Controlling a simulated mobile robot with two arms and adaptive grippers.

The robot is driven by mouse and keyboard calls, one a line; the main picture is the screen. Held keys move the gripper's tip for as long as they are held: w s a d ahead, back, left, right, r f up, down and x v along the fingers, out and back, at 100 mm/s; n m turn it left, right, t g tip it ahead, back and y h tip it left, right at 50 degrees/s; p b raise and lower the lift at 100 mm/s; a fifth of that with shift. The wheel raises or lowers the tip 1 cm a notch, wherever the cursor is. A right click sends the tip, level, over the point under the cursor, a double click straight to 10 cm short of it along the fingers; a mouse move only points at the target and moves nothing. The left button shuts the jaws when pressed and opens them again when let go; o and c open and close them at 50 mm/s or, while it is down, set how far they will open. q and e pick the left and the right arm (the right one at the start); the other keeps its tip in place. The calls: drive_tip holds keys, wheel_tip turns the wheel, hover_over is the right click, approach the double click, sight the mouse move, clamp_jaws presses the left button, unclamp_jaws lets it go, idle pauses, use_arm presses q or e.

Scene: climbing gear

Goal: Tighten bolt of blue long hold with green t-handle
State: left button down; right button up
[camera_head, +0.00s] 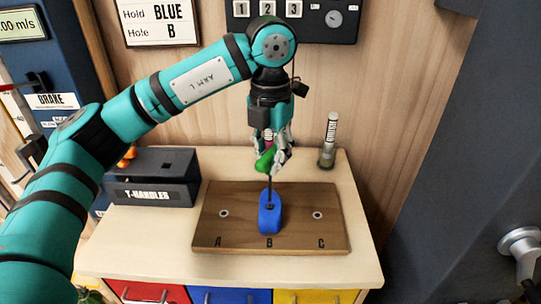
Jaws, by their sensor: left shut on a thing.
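My left gripper (275,152) is shut on the green t-handle (265,161), above the wooden board. The t-handle's dark shaft points down, and its lower end meets the top of the blue long hold (270,218). I cannot tell how deep the tip sits in the bolt. The bolt itself is hidden at the shaft's end. The blue hold sits at the middle of the wooden board (225,241), over the letter B. The bare holes A (224,213) and C (318,215) show on either side. My right gripper is not in view.
A dark box labelled T-HANDLES (152,190) stands left of the board. A small labelled bottle (328,142) stands behind it, to the right. A sign (157,20) reads Hold BLUE, Hole B. The pale tabletop (140,240) is clear at front left.

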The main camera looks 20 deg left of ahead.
use_arm(q)
drive_tip(key=c, duration=1.9)
unclamp_jaws()
clamp_jaws()
drive_tip(key=shift+a, duration=0.15)
drive_tip(key=shift+f+b, duration=0.55)
drive_tip(key=shift+f, duration=0.1)
